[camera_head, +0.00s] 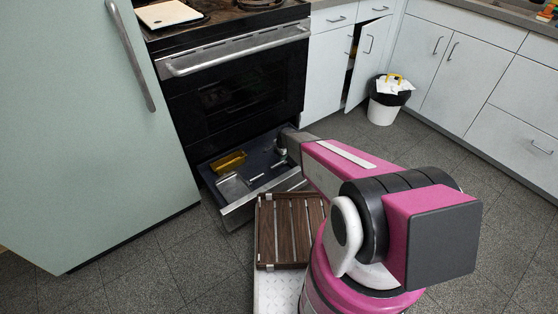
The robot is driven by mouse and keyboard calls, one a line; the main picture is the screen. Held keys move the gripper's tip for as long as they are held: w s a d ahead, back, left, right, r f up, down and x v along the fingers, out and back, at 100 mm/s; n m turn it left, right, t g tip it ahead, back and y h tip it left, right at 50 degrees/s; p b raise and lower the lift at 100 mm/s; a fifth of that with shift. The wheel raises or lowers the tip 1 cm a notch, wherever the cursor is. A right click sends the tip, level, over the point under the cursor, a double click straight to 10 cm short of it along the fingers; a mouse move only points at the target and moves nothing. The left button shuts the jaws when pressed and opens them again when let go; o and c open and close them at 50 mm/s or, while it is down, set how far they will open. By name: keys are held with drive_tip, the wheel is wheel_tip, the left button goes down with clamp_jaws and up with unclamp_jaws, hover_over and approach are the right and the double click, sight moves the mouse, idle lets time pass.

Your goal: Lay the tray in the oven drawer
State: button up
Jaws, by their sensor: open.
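The oven drawer (238,207) is pulled out below the stove, its dark inside in view. A flat grey metal piece (233,187), which looks like the tray, lies in its front left part. My gripper (280,153) is at the right side of the drawer, over its inside, at the end of my pink arm. It is open, and I see nothing held in it. It appears apart from the grey piece. The fingertips are small and hard to make out.
A yellow dish (229,162) sits in the drawer's back left. A brown slatted wooden rack (287,230) is in front of the drawer. The fridge (90,130) stands close at left. A bin (387,100) stands at right, near an ajar cabinet door (367,62).

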drive_tip(key=s+d+r+n, duration=0.3)
drive_tip(key=s+r, duration=0.5)
drive_tip(key=r, duration=0.3)
drive_tip(key=s+d+r+n+g, duration=0.1)
drive_tip(key=s+d+r+n, duration=0.3)
drive_tip(key=s+r, duration=0.5)
drive_tip(key=s+d+r+n+h, duration=0.1)
drive_tip(key=s+d+r+n, duration=0.3)
drive_tip(key=r, duration=1)
drive_tip(key=s+d, duration=0.3)
drive_tip(key=s, duration=0.2)
drive_tip(key=shift+s+r+g, duration=0.15)
drive_tip(key=shift+s+g, duration=0.05)
drive_tip(key=shift+g, duration=0.2)
